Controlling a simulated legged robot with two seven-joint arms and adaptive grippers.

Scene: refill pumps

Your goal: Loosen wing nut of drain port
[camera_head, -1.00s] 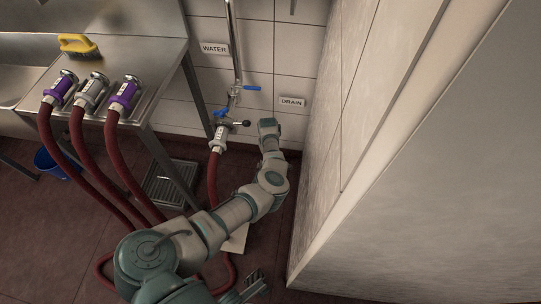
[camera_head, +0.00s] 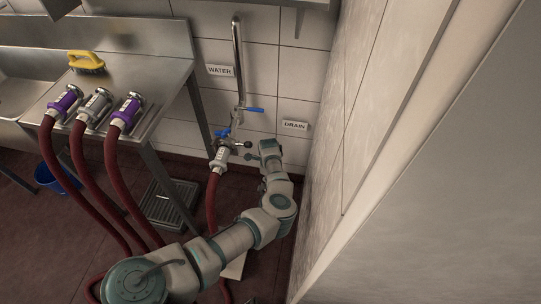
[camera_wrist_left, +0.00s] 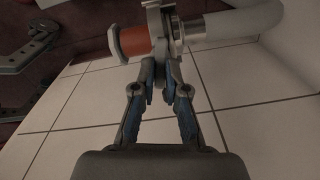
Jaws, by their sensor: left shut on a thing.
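In the left wrist view the drain port is close up: a pale pipe (camera_wrist_left: 235,22), a grey ring clamp (camera_wrist_left: 160,22) and an orange-red cylinder (camera_wrist_left: 134,42) with a pale end flange. My left gripper (camera_wrist_left: 161,76) has its blue-padded fingers close together just below the clamp, shut on a small part that looks like the wing nut; the fingertips mostly hide it. In the head view my left arm's wrist (camera_head: 270,155) is low at the wall beneath the DRAIN label (camera_head: 294,125) and hides the port.
A water valve with blue handles (camera_head: 236,114) and a hose coupling (camera_head: 220,158) stands left of my wrist. A metal table (camera_head: 150,75) holds several hose ends and a yellow brush (camera_head: 86,63). A wall (camera_head: 330,150) rises close on the right.

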